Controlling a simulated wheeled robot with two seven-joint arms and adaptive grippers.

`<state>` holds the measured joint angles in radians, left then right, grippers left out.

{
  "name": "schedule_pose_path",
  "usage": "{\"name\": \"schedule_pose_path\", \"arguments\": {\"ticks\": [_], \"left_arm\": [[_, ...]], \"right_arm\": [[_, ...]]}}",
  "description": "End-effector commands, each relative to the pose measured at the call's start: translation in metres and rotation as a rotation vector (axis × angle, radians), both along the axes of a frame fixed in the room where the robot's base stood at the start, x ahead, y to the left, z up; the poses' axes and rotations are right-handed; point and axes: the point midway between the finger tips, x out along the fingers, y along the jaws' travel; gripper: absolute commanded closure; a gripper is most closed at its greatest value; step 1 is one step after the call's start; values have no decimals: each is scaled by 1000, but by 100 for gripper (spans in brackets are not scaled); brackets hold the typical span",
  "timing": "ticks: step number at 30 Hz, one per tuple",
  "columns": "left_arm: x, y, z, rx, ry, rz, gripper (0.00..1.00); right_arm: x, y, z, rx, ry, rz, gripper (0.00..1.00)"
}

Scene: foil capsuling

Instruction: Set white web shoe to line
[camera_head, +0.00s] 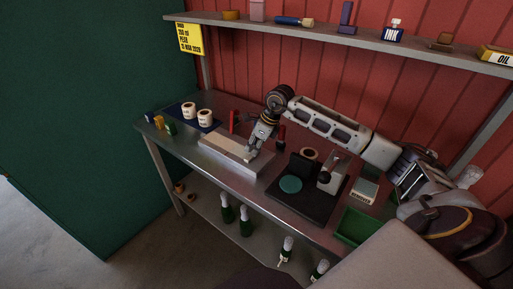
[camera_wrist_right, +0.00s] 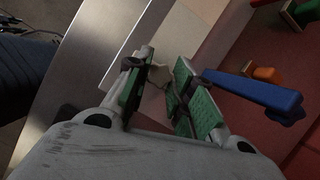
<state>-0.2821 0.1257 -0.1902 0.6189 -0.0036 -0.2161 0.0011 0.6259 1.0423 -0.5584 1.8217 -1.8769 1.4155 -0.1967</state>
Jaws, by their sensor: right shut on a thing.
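My right gripper (camera_head: 251,154) reaches down to the right end of a pale block (camera_head: 219,159) with a beige upper strip (camera_head: 230,144). In the right wrist view its green-padded fingers (camera_wrist_right: 158,84) are closed around a small pale piece (camera_wrist_right: 159,75), which seems to be the white web shoe. The fingers hide much of this piece. I cannot tell whether it touches the block, and no line can be made out. My left gripper is not in view.
A blue handle (camera_wrist_right: 254,91) lies close beside the fingers. Two white rolls (camera_head: 205,118) stand on a blue mat at the left. A dark plate with a green disc (camera_head: 290,184) and a small press are at the right. A shelf (camera_head: 340,37) runs above.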

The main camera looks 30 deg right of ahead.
Motion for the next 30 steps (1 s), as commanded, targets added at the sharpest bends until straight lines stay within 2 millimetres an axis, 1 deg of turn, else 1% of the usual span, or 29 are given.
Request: {"name": "schedule_pose_path", "arguments": {"ticks": [6,7,12,19,21,26,30], "left_arm": [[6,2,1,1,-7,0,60],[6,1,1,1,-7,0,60],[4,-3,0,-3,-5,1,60],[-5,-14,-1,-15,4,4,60],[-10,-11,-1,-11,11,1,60],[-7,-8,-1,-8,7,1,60],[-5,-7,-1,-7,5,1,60]], "right_arm": [[2,0,3,2,-10,-2,100],[2,0,3,2,-10,-2,75],[2,0,3,2,-9,-2,54],[1,0,2,2,-6,-1,54],[1,0,2,1,-6,-1,54],[0,-1,6,2,-5,-1,54],[-3,-4,15,1,-7,-2,54]]}}
